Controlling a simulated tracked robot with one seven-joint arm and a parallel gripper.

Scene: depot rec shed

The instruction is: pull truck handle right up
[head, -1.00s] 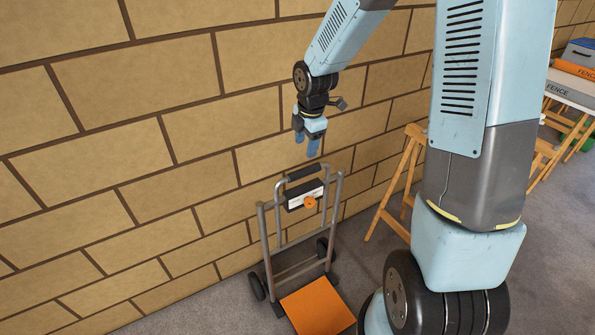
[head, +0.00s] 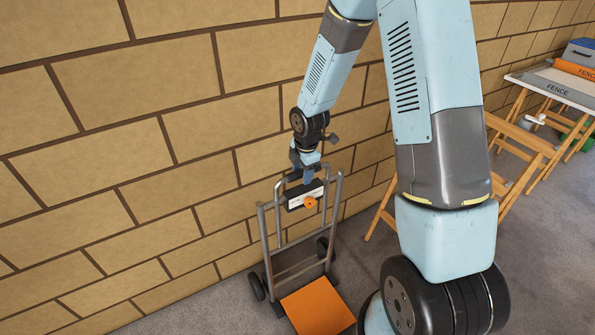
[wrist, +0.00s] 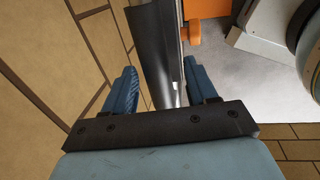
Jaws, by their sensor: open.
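The hand truck (head: 264,235) is a grey tubular frame standing upright by the brick wall, with an orange toe plate (head: 318,306) at its foot. A panel with a white label and an orange knob (head: 310,203) sits just below the handle. My gripper (head: 303,176) is at the top of the truck, pointing down over the handle and hiding most of it. In the wrist view, the dark handle grip (wrist: 150,45) runs between the two blue fingers of my open gripper (wrist: 160,80). Whether either finger touches the grip I cannot tell.
The brick wall (head: 120,190) is close behind the truck. Wooden trestles (head: 520,150) and a table with boards marked FENCE (head: 555,88) stand to the right. The grey floor (head: 205,305) left of the truck is clear.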

